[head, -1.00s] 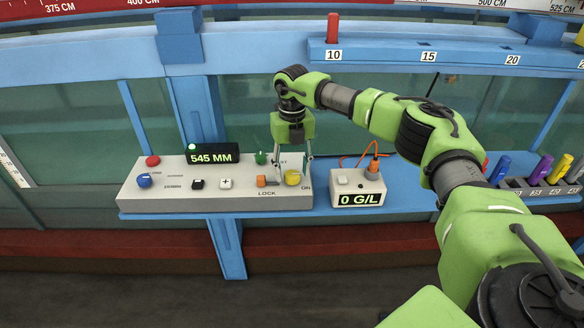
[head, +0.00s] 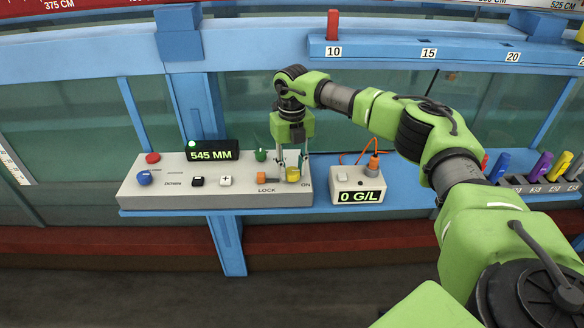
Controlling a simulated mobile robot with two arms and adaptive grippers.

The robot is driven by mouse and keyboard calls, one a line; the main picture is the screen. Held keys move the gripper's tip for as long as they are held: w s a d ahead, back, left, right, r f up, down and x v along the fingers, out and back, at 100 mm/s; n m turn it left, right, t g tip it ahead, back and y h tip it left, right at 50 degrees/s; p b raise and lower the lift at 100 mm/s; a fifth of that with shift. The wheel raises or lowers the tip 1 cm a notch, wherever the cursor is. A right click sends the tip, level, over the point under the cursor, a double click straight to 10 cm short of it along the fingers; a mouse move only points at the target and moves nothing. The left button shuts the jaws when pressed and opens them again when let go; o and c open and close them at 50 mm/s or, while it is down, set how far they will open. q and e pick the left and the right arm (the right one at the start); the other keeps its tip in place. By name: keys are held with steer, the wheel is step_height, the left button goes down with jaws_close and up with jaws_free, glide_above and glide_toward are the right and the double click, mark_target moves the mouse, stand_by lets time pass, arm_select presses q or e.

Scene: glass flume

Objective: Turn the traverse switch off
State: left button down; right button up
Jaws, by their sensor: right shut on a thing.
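The grey control box (head: 230,199) stands on the blue shelf. On its right end is a yellow knob (head: 293,175) beside the label ON, which looks like the traverse switch. My right gripper (head: 291,164) reaches down from above and is shut on the yellow knob, with a finger at each side. The fingers hide part of the knob and of the lettering near it. An orange switch (head: 262,177) sits just left of the knob by the label LOCK. The display (head: 211,151) reads 545 MM and a green lamp (head: 191,144) is lit. My left gripper is not in view.
Blue (head: 144,178), red (head: 153,158), black and white buttons sit farther left. A small meter box (head: 357,182) reading 0 G/L stands close on the right. The blue rail with red peg (head: 333,24) runs behind.

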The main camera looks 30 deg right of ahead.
mark_target(292, 171)
steer(key=n, duration=0.8)
steer(key=shift+n+b, duration=0.3)
steer(key=shift+b, duration=0.1)
steer(key=n, duration=0.4)
steer(key=shift+n, duration=0.3)
steer(key=shift+n+b, duration=0.4)
steer(key=shift+n, duration=1.6)
steer(key=shift+r, duration=0.1)
steer(key=o, duration=1.1)
steer(key=shift+a, duration=0.1)
step_height(292, 171, up, 12)
steer(key=shift+f, duration=0.1)
